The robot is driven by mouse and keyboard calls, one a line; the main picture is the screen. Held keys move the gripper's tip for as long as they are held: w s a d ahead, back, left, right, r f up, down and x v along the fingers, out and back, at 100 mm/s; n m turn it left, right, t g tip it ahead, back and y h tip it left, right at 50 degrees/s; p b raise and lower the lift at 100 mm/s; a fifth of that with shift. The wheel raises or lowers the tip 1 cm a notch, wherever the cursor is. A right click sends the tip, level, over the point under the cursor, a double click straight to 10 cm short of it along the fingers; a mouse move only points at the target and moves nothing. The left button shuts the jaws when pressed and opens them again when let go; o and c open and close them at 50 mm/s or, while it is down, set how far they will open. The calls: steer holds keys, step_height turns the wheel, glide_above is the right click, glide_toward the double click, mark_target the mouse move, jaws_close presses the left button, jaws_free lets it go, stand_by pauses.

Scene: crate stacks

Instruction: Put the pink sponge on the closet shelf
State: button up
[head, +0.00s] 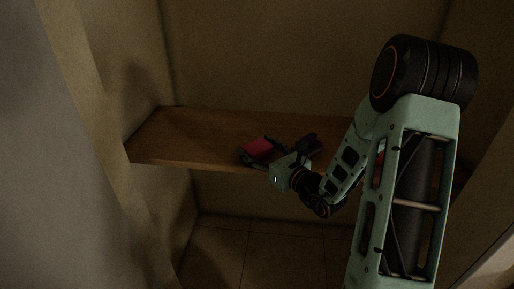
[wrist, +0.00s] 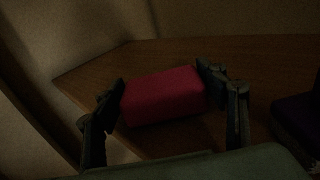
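The pink sponge (wrist: 163,96), a reddish block in this dim light, sits between the two fingers of my gripper (wrist: 164,88) in the wrist view. Both finger pads press against its ends. In the head view the sponge (head: 258,148) and my gripper (head: 256,146) are over the front part of the brown wooden closet shelf (head: 190,135). The shelf board also shows in the wrist view (wrist: 240,52). The sponge is at or just above the board; I cannot tell whether it touches it.
A dark purplish object (wrist: 298,112) lies on the shelf to the right of my gripper. Closet walls (head: 300,50) close in the back and sides. The shelf's left part is clear. My arm hides much of its right part, where a small red patch (head: 380,150) shows.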

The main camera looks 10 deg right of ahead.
steer(key=o, duration=0.3)
steer(key=shift+r, duration=0.3)
steer(key=v, duration=1.2)
steer(key=shift+f+p, duration=0.1)
steer(key=shift+p, duration=0.2)
